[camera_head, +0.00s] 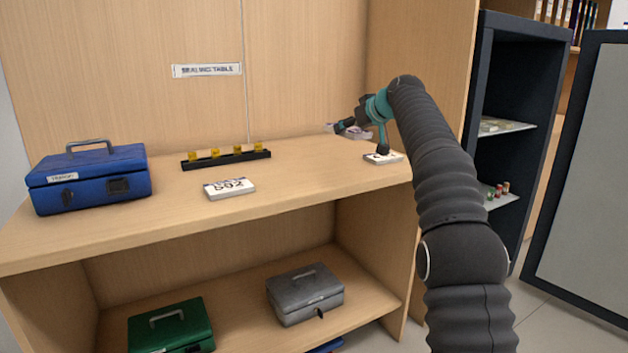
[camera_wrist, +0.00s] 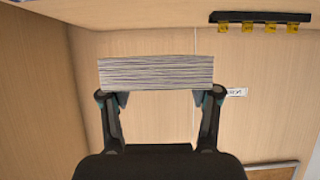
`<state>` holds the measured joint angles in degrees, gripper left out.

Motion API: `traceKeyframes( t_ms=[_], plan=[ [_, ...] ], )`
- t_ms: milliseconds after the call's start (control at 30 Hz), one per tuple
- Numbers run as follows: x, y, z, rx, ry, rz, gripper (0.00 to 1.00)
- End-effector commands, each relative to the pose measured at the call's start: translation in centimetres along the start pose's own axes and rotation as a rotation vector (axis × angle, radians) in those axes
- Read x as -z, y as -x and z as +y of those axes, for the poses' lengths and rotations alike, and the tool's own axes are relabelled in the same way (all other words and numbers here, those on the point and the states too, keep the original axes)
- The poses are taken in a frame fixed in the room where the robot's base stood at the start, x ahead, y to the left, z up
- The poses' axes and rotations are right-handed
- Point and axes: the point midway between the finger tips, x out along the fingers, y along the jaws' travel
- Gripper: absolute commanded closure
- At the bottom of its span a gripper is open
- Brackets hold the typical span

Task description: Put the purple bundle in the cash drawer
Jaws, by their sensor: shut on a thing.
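My gripper (camera_head: 363,137) is above the right end of the upper shelf, its fingers shut on a bundle. In the wrist view, the bundle (camera_wrist: 155,73) is a thick stack of paper edges with white and bluish-purple lines, spanning the space between the two fingertips (camera_wrist: 158,98). In the head view only pale purplish parts of the bundle (camera_head: 331,128) show behind the fingers. It appears raised off the shelf. I cannot make out an open cash drawer in either view.
The wooden shelf (camera_head: 300,180) holds a blue cash box (camera_head: 90,180), a black rack (camera_head: 226,159) with yellow pieces, a numbered white block (camera_head: 229,188) and another white block (camera_head: 383,157) near my gripper. Below are green (camera_head: 172,328) and grey (camera_head: 305,293) boxes. A dark cabinet (camera_head: 520,80) stands right.

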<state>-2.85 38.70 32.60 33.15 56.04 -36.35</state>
Motion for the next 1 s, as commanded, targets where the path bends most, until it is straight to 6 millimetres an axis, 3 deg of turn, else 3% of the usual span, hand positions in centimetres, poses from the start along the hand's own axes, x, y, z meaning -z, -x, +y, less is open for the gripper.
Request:
traceKeyframes(
  t_ms=[600,833,1000],
  plan=[
    [-6.0,-2.3,-10.3,0.000,0.001,0.000,0.75],
    [-6.8,-2.6,-11.2,-0.001,-0.001,0.000,0.75],
    [-8.7,-3.7,-11.2,-0.001,-0.002,-0.001,0.75]
  ],
)
